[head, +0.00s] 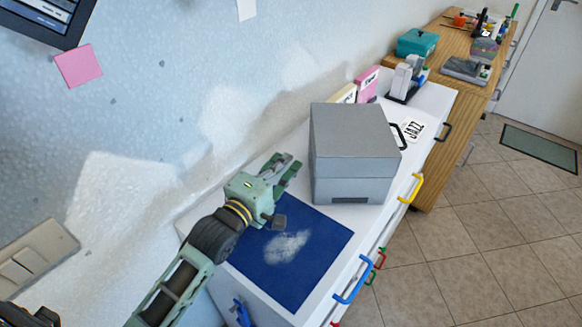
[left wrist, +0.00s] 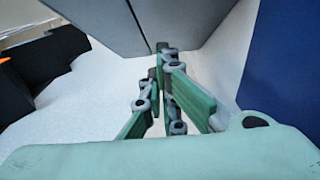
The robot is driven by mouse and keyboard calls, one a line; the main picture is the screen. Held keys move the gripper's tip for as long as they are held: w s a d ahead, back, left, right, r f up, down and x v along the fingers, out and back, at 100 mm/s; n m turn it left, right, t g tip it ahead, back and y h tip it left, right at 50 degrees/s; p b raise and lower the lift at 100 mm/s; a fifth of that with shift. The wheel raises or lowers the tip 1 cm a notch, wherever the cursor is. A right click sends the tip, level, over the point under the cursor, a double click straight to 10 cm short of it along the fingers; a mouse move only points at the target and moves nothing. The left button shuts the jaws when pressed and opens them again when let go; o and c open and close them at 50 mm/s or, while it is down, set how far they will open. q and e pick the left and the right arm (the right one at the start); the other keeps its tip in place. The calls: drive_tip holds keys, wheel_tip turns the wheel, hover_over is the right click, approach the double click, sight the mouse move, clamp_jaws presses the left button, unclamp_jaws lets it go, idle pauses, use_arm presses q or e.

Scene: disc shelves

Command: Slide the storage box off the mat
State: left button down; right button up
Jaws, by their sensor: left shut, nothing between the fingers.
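The grey storage box (head: 352,182) stands upright on the white cabinet top, just beyond the far edge of the dark blue mat (head: 322,238). A strip of white surface shows between box and mat in the left wrist view, where the box (left wrist: 115,22) fills the top and the mat (left wrist: 288,70) is at the right. My left gripper (head: 287,168) is shut and empty, beside the box's left side. Its fingertips (left wrist: 163,55) are close to the box; I cannot tell if they touch. My right gripper is not in view.
Behind the box are a pink folder (head: 367,84), a grey-and-white device (head: 407,78) and a label card (head: 412,131). A wall runs along the left of the cabinet. Coloured drawer handles, one yellow (head: 411,188), stick out on the right. The mat carries only a pale patch.

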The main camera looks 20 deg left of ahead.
use_arm(q)
drive_tip(key=shift+w+d, duration=0.5)
drive_tip(key=shift+d, duration=0.3)
drive_tip(key=shift+r, duration=0.1)
drive_tip(key=shift+w+d+r, duration=0.1)
drive_tip(key=shift+w+d, duration=0.05)
drive_tip(key=shift+d, duration=0.15)
drive_tip(key=shift+w+d+p, duration=0.35)
drive_tip(key=shift+d+p, duration=0.15)
drive_tip(key=shift+d, duration=0.1)
drive_tip(key=shift+a, duration=0.1)
